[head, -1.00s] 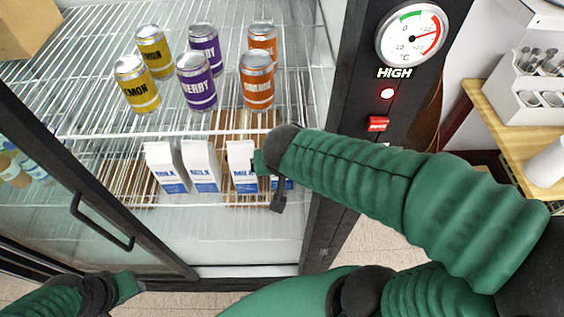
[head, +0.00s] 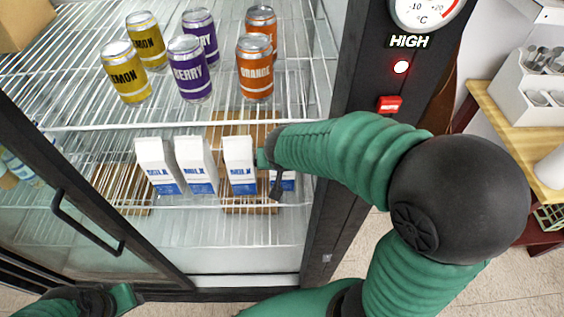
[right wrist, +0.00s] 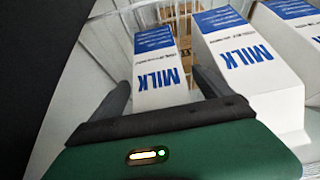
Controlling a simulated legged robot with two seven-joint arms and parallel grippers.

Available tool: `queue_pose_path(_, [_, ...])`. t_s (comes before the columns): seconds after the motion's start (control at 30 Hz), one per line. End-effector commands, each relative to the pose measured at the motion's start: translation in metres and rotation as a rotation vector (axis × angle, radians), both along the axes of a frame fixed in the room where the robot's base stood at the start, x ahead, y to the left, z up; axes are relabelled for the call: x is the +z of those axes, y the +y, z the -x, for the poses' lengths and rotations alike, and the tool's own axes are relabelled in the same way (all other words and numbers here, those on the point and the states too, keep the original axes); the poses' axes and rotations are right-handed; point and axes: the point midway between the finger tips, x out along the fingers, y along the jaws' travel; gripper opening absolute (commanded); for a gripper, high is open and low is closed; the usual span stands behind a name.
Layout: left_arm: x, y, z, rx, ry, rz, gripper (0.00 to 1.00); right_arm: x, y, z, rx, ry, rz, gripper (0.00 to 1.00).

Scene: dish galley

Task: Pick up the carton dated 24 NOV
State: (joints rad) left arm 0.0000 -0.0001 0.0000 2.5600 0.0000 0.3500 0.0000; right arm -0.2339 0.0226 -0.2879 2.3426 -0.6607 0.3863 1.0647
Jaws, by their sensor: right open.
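Several white-and-blue milk cartons stand in a row on the fridge's lower shelf: the left one (head: 158,166), the second (head: 196,165), the third (head: 239,167) and the rightmost (head: 288,181), largely hidden by my arm. No date is readable on any. My right gripper (head: 274,182) is at the rightmost carton. In the right wrist view, which looks upside down, my open right gripper (right wrist: 162,82) has a finger on each side of a carton (right wrist: 158,72); contact cannot be told. My left gripper (head: 122,298) is at the bottom left, far from the cartons, its jaws unclear.
Lemon (head: 125,72), berry (head: 189,70) and orange (head: 255,70) cans stand on the wire shelf above. The open glass door's handle (head: 85,222) is at left. The fridge's right frame (head: 345,150) is close to my right arm. In the wrist view another carton (right wrist: 245,62) is close beside.

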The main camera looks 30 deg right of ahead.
Motion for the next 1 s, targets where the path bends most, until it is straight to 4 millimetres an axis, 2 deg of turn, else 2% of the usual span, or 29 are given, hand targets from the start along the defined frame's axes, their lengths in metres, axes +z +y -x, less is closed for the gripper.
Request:
queue_pose_path(0.13, [0.0, 0.0, 0.0, 0.0, 0.0, 0.0, 0.36, -0.02, -0.007, -0.01, -0.001, 0.003, 0.001, 0.89])
queue_pose_path(0.37, [0.0, 0.0, 0.0, 0.0, 0.0, 0.0, 0.36, -0.022, -0.007, -0.011, -0.002, 0.0, -0.001, 0.89])
queue_pose_path(1.0, [0.0, 0.0, 0.0, 0.0, 0.0, 0.0, 0.36, -0.022, -0.007, -0.012, -0.001, 0.0, -0.002, 0.07])
